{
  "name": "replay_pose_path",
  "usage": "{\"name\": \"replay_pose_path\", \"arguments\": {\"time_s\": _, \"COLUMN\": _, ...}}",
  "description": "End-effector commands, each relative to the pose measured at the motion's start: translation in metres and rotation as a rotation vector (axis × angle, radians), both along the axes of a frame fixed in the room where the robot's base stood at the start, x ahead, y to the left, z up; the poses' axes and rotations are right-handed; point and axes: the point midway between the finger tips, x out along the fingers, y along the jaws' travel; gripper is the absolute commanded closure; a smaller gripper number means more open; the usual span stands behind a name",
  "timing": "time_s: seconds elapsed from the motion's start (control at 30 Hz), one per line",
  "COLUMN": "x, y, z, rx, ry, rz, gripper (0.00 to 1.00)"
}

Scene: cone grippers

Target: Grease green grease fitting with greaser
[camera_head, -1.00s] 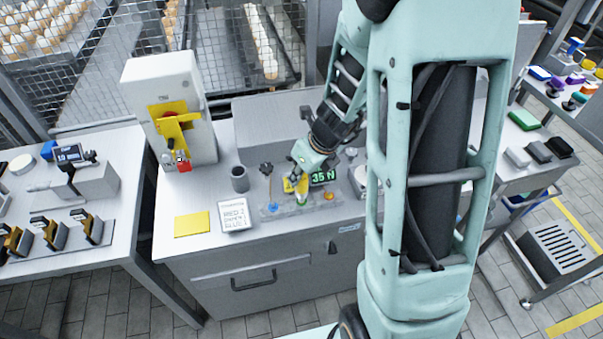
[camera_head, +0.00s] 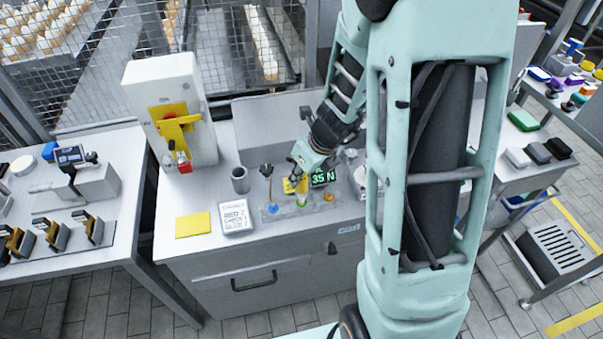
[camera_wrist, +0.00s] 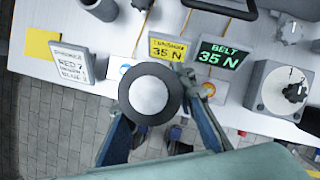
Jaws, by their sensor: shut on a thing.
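My gripper (camera_head: 303,172) is shut on the greaser, above the grey fitting plate (camera_head: 285,211) on the workbench. In the wrist view, the greaser (camera_wrist: 150,96) shows as a dark round disc with a white top between my fingers. The green grease fitting (camera_head: 302,203) shows just under the gripper in the head view. The wrist view hides it behind the greaser. Whether the greaser's tip touches the fitting cannot be told. A blue fitting (camera_head: 273,208) is to the left on the plate and an orange one (camera_head: 328,197) to the right.
A dark-knobbed rod (camera_head: 267,170) stands close to the left of the gripper. A yellow sign (camera_wrist: 168,49) and a green-lettered display (camera_wrist: 222,54) stand behind the plate. A grey cup (camera_head: 240,180), a white sign (camera_head: 235,216) and a yellow pad (camera_head: 193,225) are left.

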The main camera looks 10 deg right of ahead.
Motion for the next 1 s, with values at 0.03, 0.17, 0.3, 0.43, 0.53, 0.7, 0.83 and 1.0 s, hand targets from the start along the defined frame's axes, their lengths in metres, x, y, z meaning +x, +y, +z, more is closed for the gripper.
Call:
{"name": "replay_pose_path", "arguments": {"time_s": 0.03, "x": 0.001, "y": 0.000, "z": 0.001, "rx": 0.000, "ry": -0.001, "rz": 0.000, "gripper": 1.00}}
{"name": "replay_pose_path", "arguments": {"time_s": 0.17, "x": 0.001, "y": 0.000, "z": 0.004, "rx": 0.000, "ry": -0.001, "rz": 0.000, "gripper": 1.00}}
{"name": "replay_pose_path", "arguments": {"time_s": 0.3, "x": 0.001, "y": 0.000, "z": 0.012, "rx": 0.000, "ry": -0.001, "rz": 0.000, "gripper": 1.00}}
{"name": "replay_pose_path", "arguments": {"time_s": 0.43, "x": 0.001, "y": 0.000, "z": 0.020, "rx": 0.000, "ry": -0.001, "rz": 0.000, "gripper": 1.00}}
{"name": "replay_pose_path", "arguments": {"time_s": 0.53, "x": 0.001, "y": 0.000, "z": 0.026, "rx": 0.000, "ry": -0.001, "rz": 0.000, "gripper": 1.00}}
{"name": "replay_pose_path", "arguments": {"time_s": 0.7, "x": 0.001, "y": 0.000, "z": 0.035, "rx": 0.000, "ry": -0.001, "rz": 0.000, "gripper": 1.00}}
{"name": "replay_pose_path", "arguments": {"time_s": 0.83, "x": 0.001, "y": 0.000, "z": 0.043, "rx": 0.000, "ry": -0.001, "rz": 0.000, "gripper": 1.00}}
{"name": "replay_pose_path", "arguments": {"time_s": 1.0, "x": 0.001, "y": 0.000, "z": 0.053, "rx": 0.000, "ry": -0.001, "rz": -0.001, "gripper": 1.00}}
